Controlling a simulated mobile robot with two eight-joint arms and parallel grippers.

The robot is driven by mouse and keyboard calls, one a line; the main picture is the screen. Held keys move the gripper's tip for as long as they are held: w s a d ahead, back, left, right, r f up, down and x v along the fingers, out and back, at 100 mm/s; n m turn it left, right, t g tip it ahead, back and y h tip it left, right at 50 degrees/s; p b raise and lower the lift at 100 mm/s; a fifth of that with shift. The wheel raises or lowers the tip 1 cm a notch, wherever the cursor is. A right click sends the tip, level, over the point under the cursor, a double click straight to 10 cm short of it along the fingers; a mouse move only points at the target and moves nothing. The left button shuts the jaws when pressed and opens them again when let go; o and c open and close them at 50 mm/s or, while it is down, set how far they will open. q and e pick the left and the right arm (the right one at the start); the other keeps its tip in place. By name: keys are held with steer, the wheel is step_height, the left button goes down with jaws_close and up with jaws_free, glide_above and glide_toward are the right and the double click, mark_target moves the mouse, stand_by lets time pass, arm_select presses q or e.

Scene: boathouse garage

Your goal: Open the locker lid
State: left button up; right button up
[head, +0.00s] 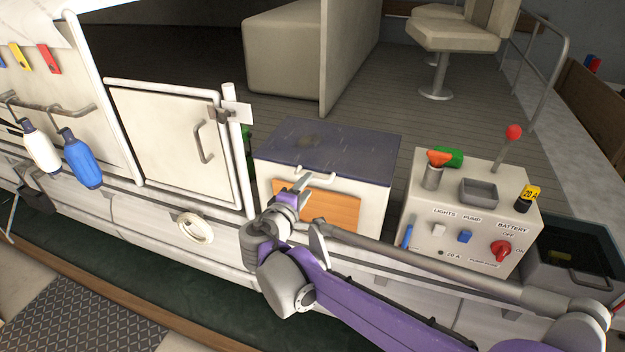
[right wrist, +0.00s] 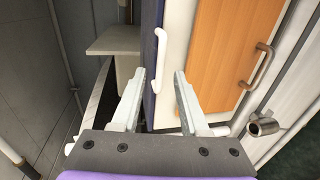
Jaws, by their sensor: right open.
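The locker is a white box (head: 372,205) with a dark blue lid (head: 335,143), and the lid lies flat and shut on it. A white handle (head: 318,170) sits at the lid's front edge. My right gripper (head: 297,187) is just in front of the locker, close to this handle. In the right wrist view my right gripper (right wrist: 157,80) is open and empty. There the white handle (right wrist: 158,50) shows ahead of the fingers, beside the dark blue lid edge (right wrist: 149,50). I cannot tell whether a finger touches the handle. My left gripper is out of view.
The locker front has an orange wooden panel (head: 335,206). A control box (head: 470,205) with switches and a red knob stands to the right. A white gate (head: 160,145) with a grey handle is to the left. Beige seats (head: 465,30) stand behind on the deck.

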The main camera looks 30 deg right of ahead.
steer(key=x, duration=0.5)
steer(key=shift+w+d+f, duration=0.1)
steer(key=shift+w, duration=0.1)
jaws_close()
stand_by(1.2)
